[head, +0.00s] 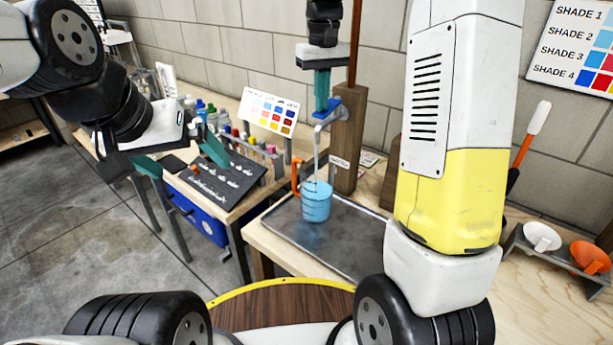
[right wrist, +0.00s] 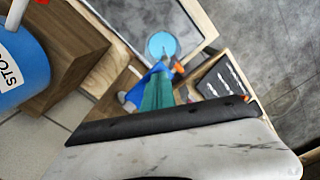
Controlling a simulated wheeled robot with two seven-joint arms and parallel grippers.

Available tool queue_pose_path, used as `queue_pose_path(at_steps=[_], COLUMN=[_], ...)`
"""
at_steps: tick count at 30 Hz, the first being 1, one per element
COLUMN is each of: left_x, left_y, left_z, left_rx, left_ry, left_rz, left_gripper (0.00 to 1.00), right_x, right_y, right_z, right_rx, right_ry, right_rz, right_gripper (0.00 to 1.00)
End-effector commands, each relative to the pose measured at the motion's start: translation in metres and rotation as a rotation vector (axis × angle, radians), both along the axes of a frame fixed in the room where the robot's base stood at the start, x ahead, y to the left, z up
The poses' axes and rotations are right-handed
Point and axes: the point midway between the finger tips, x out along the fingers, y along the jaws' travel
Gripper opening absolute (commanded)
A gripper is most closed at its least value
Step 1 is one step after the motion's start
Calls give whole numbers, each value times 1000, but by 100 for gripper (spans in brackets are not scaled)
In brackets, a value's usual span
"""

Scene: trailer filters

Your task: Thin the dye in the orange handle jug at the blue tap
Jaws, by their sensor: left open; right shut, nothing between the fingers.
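The orange handle jug (head: 316,203) stands upright on the metal tray under the blue tap (head: 328,112), its orange handle to the left. It looks filled with light blue liquid. A thin pale stream runs from the tap spout down into it. My right gripper (head: 321,98) points down at the top of the tap, shut and empty. In the right wrist view, its teal fingers (right wrist: 158,92) are together beside the blue tap (right wrist: 134,95), with the jug (right wrist: 162,45) beyond. My left gripper (head: 180,157) is open and empty, above the side bench with the black rack.
The metal tray (head: 345,244) has bare room around the jug. A wooden post (head: 348,125) carries the tap. A black rack (head: 215,178), small bottles and a colour chart (head: 268,112) stand left. White and orange bowls (head: 590,256) sit right. A blue container (right wrist: 18,65) shows in the wrist view.

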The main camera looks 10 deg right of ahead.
Motion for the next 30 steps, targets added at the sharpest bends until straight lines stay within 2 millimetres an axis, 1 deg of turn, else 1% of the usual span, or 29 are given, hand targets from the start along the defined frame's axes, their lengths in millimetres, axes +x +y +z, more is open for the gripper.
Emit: queue_pose_path(at_steps=[10,13,16,23,30], left_x=[0,0,0,0,0], left_y=[0,0,0,0,0], left_z=[0,0,0,0,0], left_rx=[0,0,0,0,0], left_ry=[0,0,0,0,0], left_rz=[0,0,0,0,0], left_gripper=[100,100,100,100,100], right_x=[0,1,1,0,1], right_y=[0,0,0,0,0], right_z=[2,13,30,48,72], right_rx=[0,1,1,0,1], right_ry=[0,-2,-3,-1,-2], right_rz=[0,0,0,0,1], right_gripper=[0,0,0,0,0])
